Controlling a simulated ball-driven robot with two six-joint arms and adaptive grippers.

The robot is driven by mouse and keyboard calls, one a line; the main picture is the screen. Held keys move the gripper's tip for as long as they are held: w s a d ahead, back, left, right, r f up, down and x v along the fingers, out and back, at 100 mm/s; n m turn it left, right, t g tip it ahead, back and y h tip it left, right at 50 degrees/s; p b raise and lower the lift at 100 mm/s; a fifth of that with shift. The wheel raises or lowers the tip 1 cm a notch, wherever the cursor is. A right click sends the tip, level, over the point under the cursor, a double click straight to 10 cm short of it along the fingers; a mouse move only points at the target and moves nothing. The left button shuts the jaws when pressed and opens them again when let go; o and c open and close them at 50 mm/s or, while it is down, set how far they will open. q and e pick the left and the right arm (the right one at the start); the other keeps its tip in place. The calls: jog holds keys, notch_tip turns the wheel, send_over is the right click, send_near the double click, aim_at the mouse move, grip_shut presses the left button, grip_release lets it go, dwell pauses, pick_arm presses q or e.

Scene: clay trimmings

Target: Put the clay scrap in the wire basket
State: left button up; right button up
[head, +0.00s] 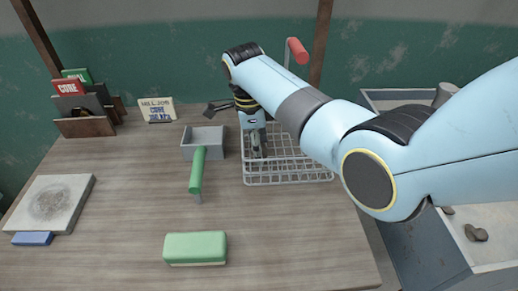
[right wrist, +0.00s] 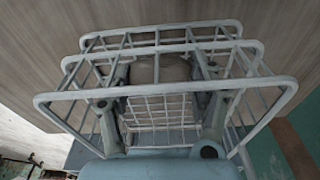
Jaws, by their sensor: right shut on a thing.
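The wire basket (head: 290,178) stands at the right back of the table, partly hidden by my right arm. My right gripper (head: 258,152) points down inside the left part of the basket. In the right wrist view, the basket's white wire rims (right wrist: 160,48) surround the fingers. The right gripper is shut on a grey-brown piece, the clay scrap (right wrist: 160,68), held between its two fingers. The scrap is hardly visible in the head view. I cannot tell whether it touches the basket's floor. My left gripper is not in view.
A grey box (head: 204,138) with a green-handled tool (head: 197,172) stands left of the basket. A green block (head: 195,248) lies in front, and a pale slab (head: 52,200) with a blue block (head: 32,239) at left. A rack (head: 85,124) and card (head: 157,110) stand behind.

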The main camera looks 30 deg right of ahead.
jog(key=shift+f, duration=0.4)
jog(key=shift+f, duration=0.1)
jog(key=o, duration=1.2)
jog(key=r, duration=0.4)
jog(key=a+r, duration=0.1)
jog(key=r, duration=0.7)
jog(key=shift+w+a+r+p, duration=0.1)
jog(key=shift+w+a+p, duration=0.05)
jog(key=shift+w+p, duration=0.25)
jog(key=shift+s, duration=0.1)
